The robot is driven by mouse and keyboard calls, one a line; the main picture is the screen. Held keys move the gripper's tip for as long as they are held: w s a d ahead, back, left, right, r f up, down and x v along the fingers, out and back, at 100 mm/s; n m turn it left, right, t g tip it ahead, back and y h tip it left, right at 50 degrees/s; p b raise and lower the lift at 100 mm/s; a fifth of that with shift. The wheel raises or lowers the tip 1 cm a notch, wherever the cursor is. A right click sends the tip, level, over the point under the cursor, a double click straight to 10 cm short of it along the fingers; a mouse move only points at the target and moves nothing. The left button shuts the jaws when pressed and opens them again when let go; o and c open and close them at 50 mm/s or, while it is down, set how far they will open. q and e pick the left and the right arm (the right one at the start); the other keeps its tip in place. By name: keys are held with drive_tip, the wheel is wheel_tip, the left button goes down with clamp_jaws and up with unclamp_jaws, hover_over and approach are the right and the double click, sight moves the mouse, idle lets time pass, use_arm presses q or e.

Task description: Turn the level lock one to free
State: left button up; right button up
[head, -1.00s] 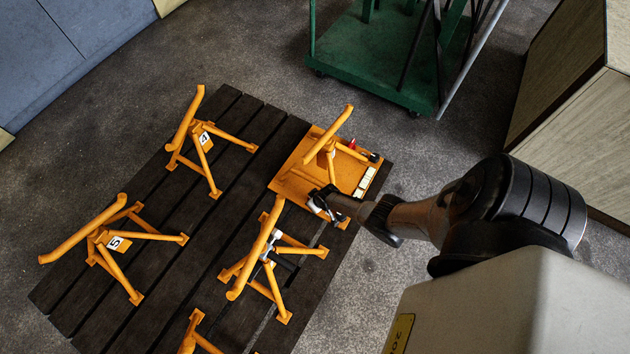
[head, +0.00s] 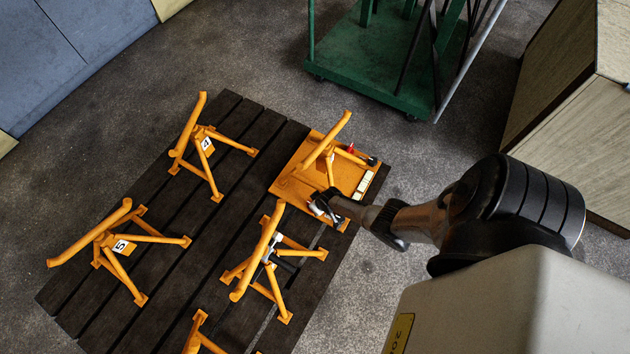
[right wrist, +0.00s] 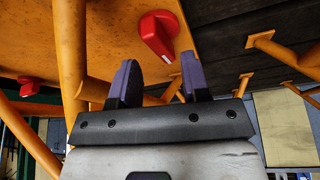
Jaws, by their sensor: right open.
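The orange plate (head: 303,187) with an orange stand on it lies at the far right end of the dark slatted platform in the head view. A red knob (head: 351,148) shows on its far side. In the right wrist view a larger red knob (right wrist: 158,37) sits on the plate, just beyond my right gripper (right wrist: 158,78), and a second red knob (right wrist: 30,86) is farther left. My right gripper is open, its dark fingers apart with nothing between them. In the head view it is at the plate's near edge (head: 323,205). I cannot read which knob is lock one. My left gripper is not in view.
An orange stand (head: 262,252) is close to my right gripper. A green trolley (head: 375,60) stands behind on open floor.

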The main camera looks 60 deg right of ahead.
drive_tip(key=p+v, duration=0.7)
drive_tip(key=v, duration=0.3)
drive_tip(key=shift+s+r, duration=0.1)
idle(0.4)
